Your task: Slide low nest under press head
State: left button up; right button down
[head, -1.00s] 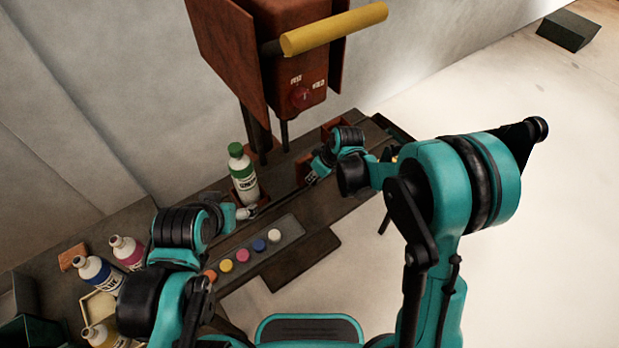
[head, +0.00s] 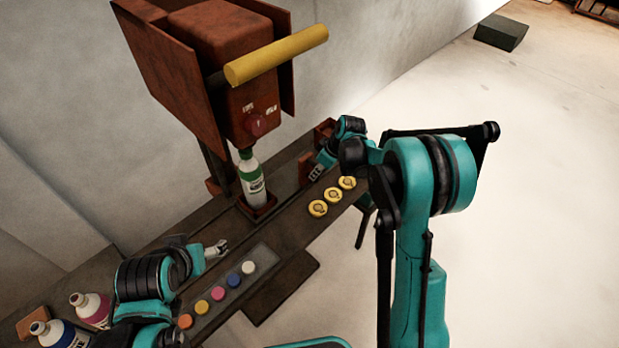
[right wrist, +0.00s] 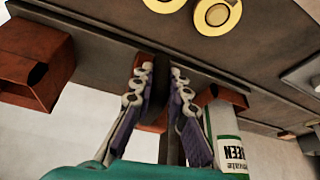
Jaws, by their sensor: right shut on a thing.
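A green-capped white bottle (head: 252,181) stands upright in a low red nest (head: 256,209) on the dark bench, directly below the red press head (head: 225,70) in the head view. The nest also shows in the right wrist view (right wrist: 232,97), right of my fingers. My right gripper (head: 318,163) is at the bench right of the bottle. In the wrist view its fingers (right wrist: 152,85) are shut on a dark red upright piece (right wrist: 150,64). My left gripper (head: 216,250) is left of the bottle, clear of it; its jaw opening is unclear.
Another red box-shaped nest (right wrist: 34,62) stands left of my right fingers in the wrist view. Three yellow discs (head: 331,194) lie along the bench front. A grey strip with coloured buttons (head: 217,293) lies nearer. A yellow lever (head: 277,55) juts from the press.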

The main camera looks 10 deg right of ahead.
jog(key=shift+w+d, duration=0.25)
jog(key=shift+d, duration=0.1)
jog(key=c, duration=1.5)
grip_release()
jog(key=shift+w+d, duration=0.1)
jog(key=shift+d, duration=0.05)
jog(key=v, duration=1.2)
